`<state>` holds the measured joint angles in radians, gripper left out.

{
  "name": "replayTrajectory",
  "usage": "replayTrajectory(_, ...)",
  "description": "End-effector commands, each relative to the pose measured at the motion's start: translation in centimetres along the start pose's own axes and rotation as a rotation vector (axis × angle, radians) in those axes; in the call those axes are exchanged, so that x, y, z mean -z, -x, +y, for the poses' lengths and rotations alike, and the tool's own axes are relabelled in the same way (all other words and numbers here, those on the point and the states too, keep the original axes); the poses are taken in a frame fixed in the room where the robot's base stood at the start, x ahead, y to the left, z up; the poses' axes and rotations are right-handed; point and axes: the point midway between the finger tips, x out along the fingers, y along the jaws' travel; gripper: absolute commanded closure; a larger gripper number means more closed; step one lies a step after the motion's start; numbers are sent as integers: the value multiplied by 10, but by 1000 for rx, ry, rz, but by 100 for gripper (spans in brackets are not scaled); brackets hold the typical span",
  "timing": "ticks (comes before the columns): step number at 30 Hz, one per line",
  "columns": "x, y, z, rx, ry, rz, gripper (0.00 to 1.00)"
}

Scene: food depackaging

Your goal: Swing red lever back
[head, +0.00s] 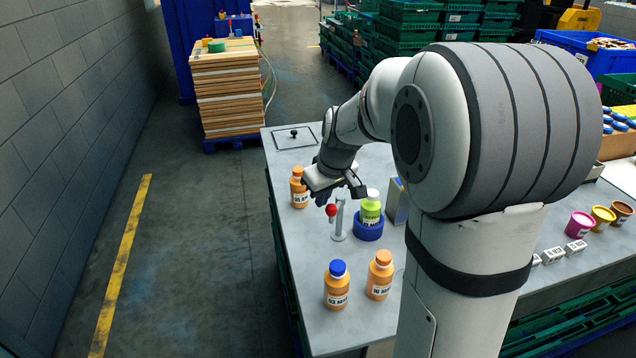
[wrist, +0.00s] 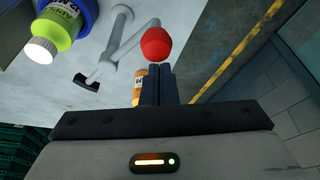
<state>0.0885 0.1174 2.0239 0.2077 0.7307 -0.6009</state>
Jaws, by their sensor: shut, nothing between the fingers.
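The lever's red ball knob (head: 331,210) sits at the left of a grey post (head: 339,218) on the table. In the wrist view the red knob (wrist: 155,44) is just beyond my fingertips; I cannot tell if they touch it. The grey lever arm (wrist: 128,48) runs from it, with a black pad (wrist: 86,83) on the mechanism. My gripper (head: 322,199) is above and close to the knob; its fingers (wrist: 158,68) are together and empty. A green bottle (head: 370,208) with a white cap stands in a blue round holder (head: 369,231) right of the post.
A blue-capped bottle (head: 337,287) and an orange-capped bottle (head: 380,275) stand at the front. A grey box (head: 396,203) is right of the green bottle. Bare table (head: 300,250) lies left of the post.

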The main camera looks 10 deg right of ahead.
Motion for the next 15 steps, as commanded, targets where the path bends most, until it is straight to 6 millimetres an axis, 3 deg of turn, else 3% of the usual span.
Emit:
replayTrajectory(6, -11, 6, 0, -1, -1, 0, 100)
replayTrajectory(15, -12, 6, 1, -1, -1, 0, 100)
